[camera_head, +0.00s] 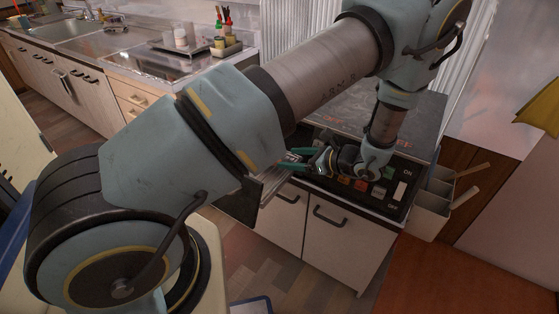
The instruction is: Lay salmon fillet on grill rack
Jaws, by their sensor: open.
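My gripper (295,160) has teal fingers and points left, just past the left end of the counter unit. It is open, and I see nothing clearly held between its fingers. My own arm hides much of the area around it. I cannot make out a salmon fillet for certain; small orange-red patches (345,180) lie on the black front strip below my wrist, too small to identify. A grey metal slatted piece (272,182) shows beside my forearm, below the fingers. I cannot tell whether it is the grill rack.
The counter unit with white doors (338,242) has a black front strip (393,208) marked ON. Grey bins (432,208) hang at its right. A kitchen counter with a sink (68,29) and a tray (193,46) stands back left. Wooden floor (262,262) is open in front.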

